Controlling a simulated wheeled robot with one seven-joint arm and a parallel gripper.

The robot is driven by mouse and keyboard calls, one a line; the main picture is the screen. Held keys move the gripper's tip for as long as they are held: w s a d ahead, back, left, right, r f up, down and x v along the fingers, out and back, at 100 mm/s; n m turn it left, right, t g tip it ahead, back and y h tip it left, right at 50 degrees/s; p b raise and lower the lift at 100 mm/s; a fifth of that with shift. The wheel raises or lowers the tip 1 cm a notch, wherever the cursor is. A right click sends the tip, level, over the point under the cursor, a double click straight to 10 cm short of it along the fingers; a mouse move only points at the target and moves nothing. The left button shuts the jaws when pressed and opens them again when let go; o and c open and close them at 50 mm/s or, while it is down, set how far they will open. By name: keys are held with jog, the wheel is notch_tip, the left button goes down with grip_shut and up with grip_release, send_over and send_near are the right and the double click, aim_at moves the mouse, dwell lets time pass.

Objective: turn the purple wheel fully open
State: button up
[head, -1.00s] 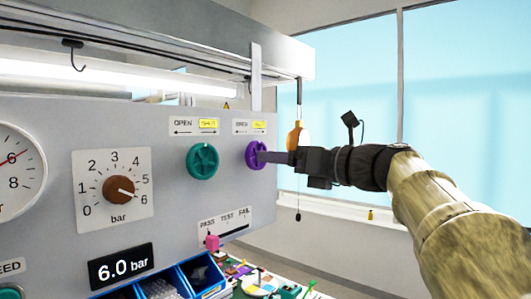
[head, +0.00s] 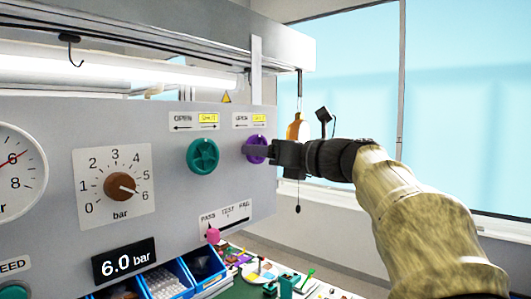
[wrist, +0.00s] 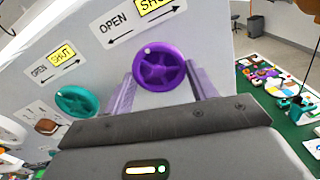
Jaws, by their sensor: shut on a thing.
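The purple wheel (head: 260,138) is mounted on the grey panel (head: 215,235), under a label with OPEN on the left and yellow SHUT on the right. My gripper (head: 257,151) reaches it from the right and hides part of it. In the wrist view the purple wheel (wrist: 160,68) sits between the two fingers of my gripper (wrist: 160,74), one on each side of its rim. The gripper is shut on the wheel. A pale dot shows on the rim, toward the OPEN end of the label.
A teal wheel (head: 203,156) with its own OPEN/SHUT label is just left of the purple one. A brown knob (head: 119,187) and a pink-tipped PASS/TEST/FAIL lever (head: 213,236) are on the panel. Blue bins (head: 165,281) stand below. An orange item (head: 297,128) hangs behind my gripper.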

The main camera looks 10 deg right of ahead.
jog(key=shift+n+b, duration=0.3)
jog(key=shift+n, duration=0.2)
jog(key=shift+w+d+r+n+b, duration=0.1)
jog(key=shift+n+b, duration=3.05)
jog(key=shift+n, duration=5.6)
jog(key=shift+w+r+n+b, duration=0.1)
jog(key=shift+n+b, duration=3.05)
jog(key=shift+n, duration=5.6)
jog(key=shift+s, duration=0.1)
jog(key=o, duration=1)
jog(key=shift+c, duration=0.2)
jog(key=shift+o, duration=0.2)
jog(key=shift+r, duration=0.1)
